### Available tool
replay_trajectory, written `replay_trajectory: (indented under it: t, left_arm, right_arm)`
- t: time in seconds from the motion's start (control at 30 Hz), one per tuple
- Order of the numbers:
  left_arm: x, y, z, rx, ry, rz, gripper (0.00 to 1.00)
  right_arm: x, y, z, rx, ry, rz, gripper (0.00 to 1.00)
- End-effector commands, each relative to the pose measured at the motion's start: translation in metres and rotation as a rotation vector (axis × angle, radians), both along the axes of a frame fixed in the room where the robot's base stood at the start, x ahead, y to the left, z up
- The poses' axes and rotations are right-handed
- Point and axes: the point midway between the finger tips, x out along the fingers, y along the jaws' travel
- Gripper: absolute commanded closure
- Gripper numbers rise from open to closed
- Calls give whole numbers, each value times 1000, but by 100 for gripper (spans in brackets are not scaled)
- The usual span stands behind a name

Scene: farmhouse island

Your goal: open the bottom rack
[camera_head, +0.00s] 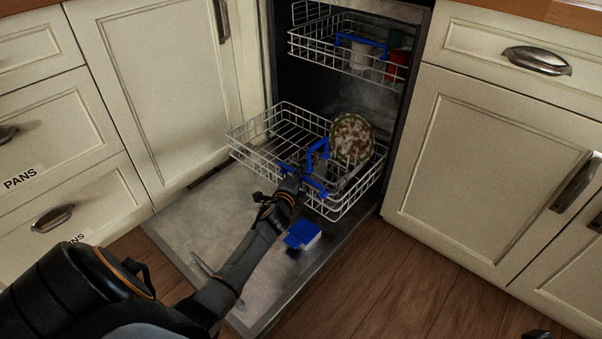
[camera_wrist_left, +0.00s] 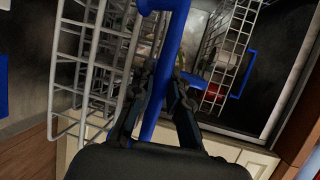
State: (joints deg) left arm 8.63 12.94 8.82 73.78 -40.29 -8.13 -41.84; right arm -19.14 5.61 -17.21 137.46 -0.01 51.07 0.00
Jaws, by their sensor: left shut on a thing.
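The bottom rack (camera_head: 262,125) is a white wire basket, pulled part of the way out over the lowered dishwasher door (camera_head: 190,225). It has a blue handle (camera_head: 318,150) at its front. My left gripper (camera_head: 299,175) reaches in from the lower left and is shut on this blue handle. In the left wrist view the blue handle (camera_wrist_left: 165,50) runs between the two dark fingers (camera_wrist_left: 160,100). A patterned plate (camera_head: 352,138) stands upright in the rack at its right side. My right gripper is not clearly in view.
The upper rack (camera_head: 310,48) has a blue handle (camera_head: 362,40) and holds a red cup (camera_head: 397,66) and a light cup. A blue and white block (camera_head: 302,236) is on the open door. Cabinets (camera_head: 490,170) flank both sides.

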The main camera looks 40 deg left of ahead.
Motion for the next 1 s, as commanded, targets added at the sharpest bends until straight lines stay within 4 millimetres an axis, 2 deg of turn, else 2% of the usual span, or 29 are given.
replay_trajectory:
  t: [0.37, 0.4, 0.47, 0.8, 1.0]
  left_arm:
    - [-1, 0, -1, 0, 1, 0, 100]
    - [-1, 0, -1, 0, 1, 0, 83]
    - [-1, 0, -1, 0, 1, 0, 74]
    - [-2, -1, 0, 0, 0, 0, 74]
    - [-21, -7, 3, 2, 2, -2, 74]
  right_arm:
    - [0, 0, 0, -1, 0, 0, 60]
    - [0, 0, 1, -1, 0, 0, 60]
    - [0, 0, 1, -1, -1, 0, 60]
    - [-1, -1, 3, -1, -9, -1, 60]
    - [-1, 0, 3, 0, -6, -1, 60]
